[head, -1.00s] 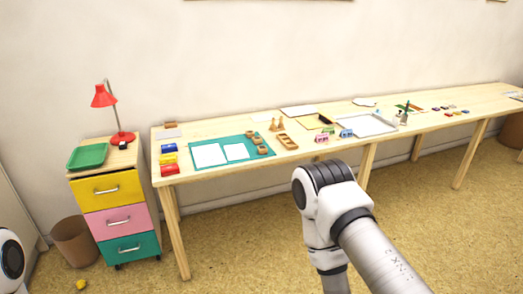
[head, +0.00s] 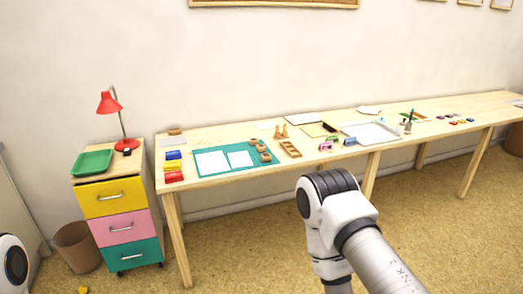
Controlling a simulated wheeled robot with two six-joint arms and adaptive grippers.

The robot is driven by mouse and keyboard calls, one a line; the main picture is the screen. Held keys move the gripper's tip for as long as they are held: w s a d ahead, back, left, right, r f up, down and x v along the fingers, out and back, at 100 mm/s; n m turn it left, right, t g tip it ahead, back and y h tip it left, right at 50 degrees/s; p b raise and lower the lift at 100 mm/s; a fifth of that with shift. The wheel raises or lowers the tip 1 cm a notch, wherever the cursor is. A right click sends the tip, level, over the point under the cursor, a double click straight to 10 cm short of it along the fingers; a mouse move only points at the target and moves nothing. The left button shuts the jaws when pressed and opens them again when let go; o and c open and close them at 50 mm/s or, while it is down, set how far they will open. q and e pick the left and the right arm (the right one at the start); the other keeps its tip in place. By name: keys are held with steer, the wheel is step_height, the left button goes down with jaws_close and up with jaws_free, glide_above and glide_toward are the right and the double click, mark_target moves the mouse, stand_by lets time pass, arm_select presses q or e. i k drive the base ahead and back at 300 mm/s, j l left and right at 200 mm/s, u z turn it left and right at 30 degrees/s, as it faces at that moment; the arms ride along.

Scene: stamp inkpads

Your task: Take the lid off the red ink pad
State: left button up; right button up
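The red ink pad (head: 174,176) is a small red block at the front left corner of the long wooden table, in front of a yellow pad (head: 172,165) and a blue pad (head: 173,155). At this distance I cannot make out its lid separately. Neither gripper shows in the head view. Part of my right arm is at the lower right, well in front of the table, and a piece of my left arm is at the lower left edge.
A teal mat (head: 218,174) with white sheets and round wooden stamps lies right of the pads. A drawer cabinet (head: 120,225) with a green tray (head: 92,162) and red lamp (head: 110,104) stands left of the table (head: 240,141). The floor in front is open.

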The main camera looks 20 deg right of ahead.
mark_target(174, 175)
steer(key=z, duration=0.2)
steer(key=i+j+z, duration=0.25)
steer(key=z, duration=0.15)
steer(key=i+j+z, duration=0.2)
steer(key=z, duration=0.25)
steer(key=i+j+z, duration=0.1)
steer(key=j+z, duration=0.3)
